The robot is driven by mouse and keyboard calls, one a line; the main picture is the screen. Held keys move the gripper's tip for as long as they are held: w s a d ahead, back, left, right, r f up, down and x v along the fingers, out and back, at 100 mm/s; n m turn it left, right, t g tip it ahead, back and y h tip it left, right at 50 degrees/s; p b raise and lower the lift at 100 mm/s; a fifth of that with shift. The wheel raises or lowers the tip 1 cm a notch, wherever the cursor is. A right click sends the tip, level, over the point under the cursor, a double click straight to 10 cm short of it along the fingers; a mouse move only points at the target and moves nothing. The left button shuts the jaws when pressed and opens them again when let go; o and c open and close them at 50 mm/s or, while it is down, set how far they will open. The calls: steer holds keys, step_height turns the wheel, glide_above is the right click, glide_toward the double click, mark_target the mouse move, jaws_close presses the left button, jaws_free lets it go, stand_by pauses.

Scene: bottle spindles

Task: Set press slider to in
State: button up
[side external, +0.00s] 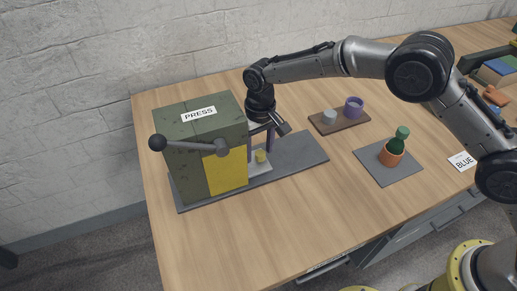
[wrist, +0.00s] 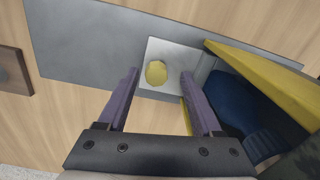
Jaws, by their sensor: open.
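The press (side external: 200,150) is a dark green box with a yellow panel and a "PRESS" label. Its slider is a light grey plate (side external: 258,168) with a yellow knob (side external: 261,156), sticking out of the press's right side over a dark grey base. In the wrist view the slider plate (wrist: 175,52) and yellow knob (wrist: 156,72) show between the purple fingers of my gripper (wrist: 160,76). My gripper (side external: 261,150) is open, pointing down at the slider beside the press. I cannot tell whether a finger touches the knob.
A lever with a black ball (side external: 157,142) stands out from the press front. Behind is a brown tray (side external: 339,122) with a purple cup and a grey piece. The front table is clear.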

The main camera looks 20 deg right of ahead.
step_height(320, 180, up, 13)
steer(key=shift+r, duration=0.2)
steer(key=shift+d, duration=0.1)
stand_by(0.4)
